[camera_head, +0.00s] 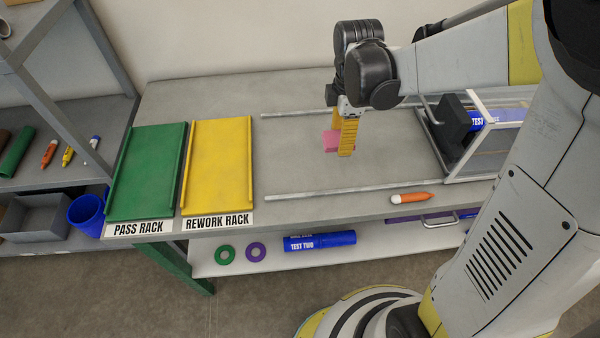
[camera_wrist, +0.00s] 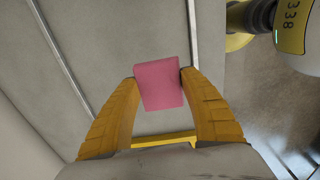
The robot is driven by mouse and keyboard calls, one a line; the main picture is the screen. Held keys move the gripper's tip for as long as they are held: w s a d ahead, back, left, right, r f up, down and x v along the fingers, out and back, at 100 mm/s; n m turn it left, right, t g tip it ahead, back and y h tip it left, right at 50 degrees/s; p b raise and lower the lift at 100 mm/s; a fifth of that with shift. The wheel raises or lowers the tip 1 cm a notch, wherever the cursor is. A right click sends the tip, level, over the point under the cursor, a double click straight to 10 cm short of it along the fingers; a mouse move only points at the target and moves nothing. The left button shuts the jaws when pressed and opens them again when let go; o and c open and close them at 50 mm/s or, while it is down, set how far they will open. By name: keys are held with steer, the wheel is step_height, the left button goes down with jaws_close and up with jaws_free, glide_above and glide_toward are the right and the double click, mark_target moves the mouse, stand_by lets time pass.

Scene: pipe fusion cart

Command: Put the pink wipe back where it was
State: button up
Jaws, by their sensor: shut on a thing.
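The pink wipe (camera_head: 331,141) is a small pink block or folded cloth. My gripper (camera_head: 346,146) has yellow fingers and is shut on it, over the grey table between two metal rails. In the wrist view the wipe (camera_wrist: 159,84) sits between the two yellow fingertips (camera_wrist: 158,78), gripped at its sides. It looks held above the table, though the exact height cannot be told. The far side of the wipe is partly hidden by a finger in the head view.
A green pass rack (camera_head: 146,172) and yellow rework rack (camera_head: 218,165) lie at the table's left. An orange marker (camera_head: 410,198) lies near the front edge. A clear-sided fixture (camera_head: 480,150) with a blue pipe stands right. Bare table (camera_head: 290,150) surrounds my gripper.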

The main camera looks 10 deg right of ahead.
steer(key=b, duration=0.4)
glide_above(296, 178)
step_height(296, 178, down, 7)
steer(key=shift+f+b, duration=1)
steer(key=shift+f, duration=0.95)
steer(key=shift+f, duration=0.15)
steer(key=o, duration=1)
